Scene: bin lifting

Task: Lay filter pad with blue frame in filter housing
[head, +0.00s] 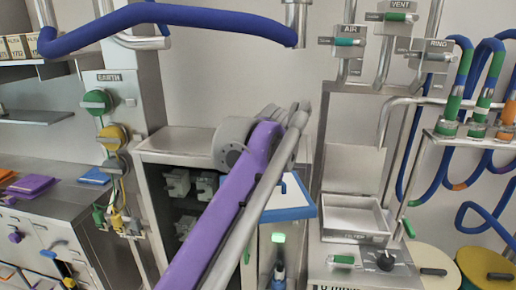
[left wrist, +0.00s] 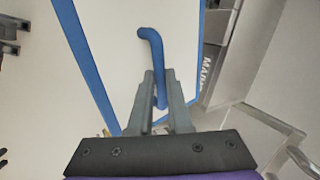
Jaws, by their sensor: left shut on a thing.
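The filter pad with the blue frame (head: 289,201) is a white panel with a blue rim. In the head view it hangs just right of my purple left arm, which hides part of it. In the left wrist view the white pad (left wrist: 115,30) fills the upper middle, with a bent blue handle (left wrist: 152,48) on its face. My left gripper (left wrist: 160,92) is shut on that handle. The filter housing (head: 352,218) is an open, empty-looking metal tray to the right of the pad, above a label that seems to read FILTER. My right gripper is not in view.
A metal cabinet (head: 185,146) stands behind my arm. Pipes and coiled blue hoses (head: 470,60) rise behind and right of the housing. A control panel with a black knob (head: 385,261) is in front of it. Coloured flat pieces (head: 33,184) lie on the left bench.

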